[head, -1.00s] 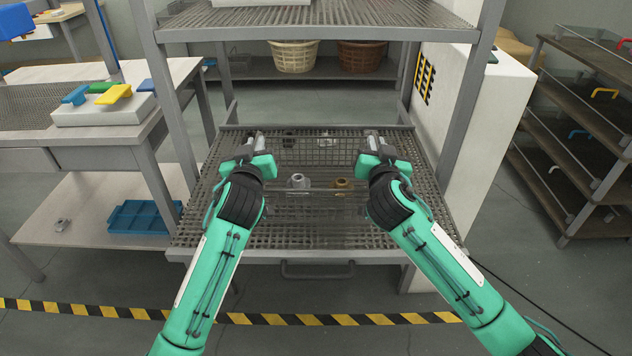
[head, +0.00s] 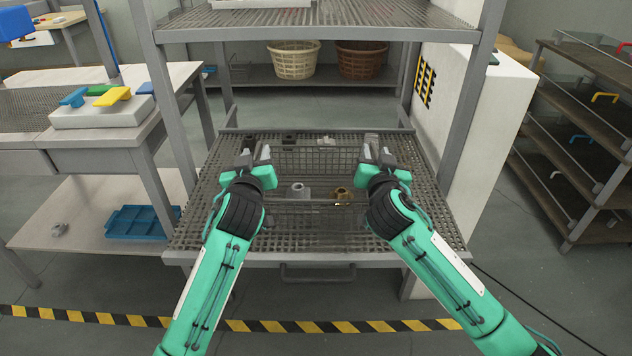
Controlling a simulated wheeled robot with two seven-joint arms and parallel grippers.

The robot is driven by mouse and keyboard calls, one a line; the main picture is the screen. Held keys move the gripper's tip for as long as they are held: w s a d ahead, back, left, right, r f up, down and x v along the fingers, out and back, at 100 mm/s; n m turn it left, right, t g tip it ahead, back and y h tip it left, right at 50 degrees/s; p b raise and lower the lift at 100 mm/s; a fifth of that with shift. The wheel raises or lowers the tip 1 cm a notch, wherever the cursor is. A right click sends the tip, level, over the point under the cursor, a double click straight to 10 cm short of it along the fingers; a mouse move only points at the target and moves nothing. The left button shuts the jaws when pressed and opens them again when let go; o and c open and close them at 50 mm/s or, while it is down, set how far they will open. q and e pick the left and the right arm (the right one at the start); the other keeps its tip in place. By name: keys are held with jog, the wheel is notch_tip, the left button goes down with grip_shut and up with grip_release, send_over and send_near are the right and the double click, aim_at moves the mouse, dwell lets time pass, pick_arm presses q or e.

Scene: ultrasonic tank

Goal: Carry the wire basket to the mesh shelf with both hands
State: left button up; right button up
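The wire basket (head: 318,160) is dark and thin-wired and rests on the mesh shelf (head: 215,222), the lower deck of a grey rack. It holds a grey metal part (head: 298,190), a brass part (head: 341,195) and smaller pieces towards the back. My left gripper (head: 256,154) is at the basket's left side, its two fingers spread with nothing visible between them. My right gripper (head: 375,154) is at the right side, also spread and empty. The basket's side ends are partly hidden by my grippers, and its wires blend with the shelf mesh.
Grey rack posts (head: 167,105) stand on both sides, and an upper mesh deck (head: 330,22) lies above. A white cabinet (head: 475,120) is close on the right. A workbench (head: 90,150) is on the left. Two woven baskets (head: 292,60) stand on a shelf behind.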

jog(key=shift+s, duration=0.15)
pick_arm(q)
jog(key=s, duration=1.1)
jog(key=shift+s, duration=0.35)
pick_arm(e)
jog(key=s, duration=1.1)
jog(key=shift+s, duration=0.4)
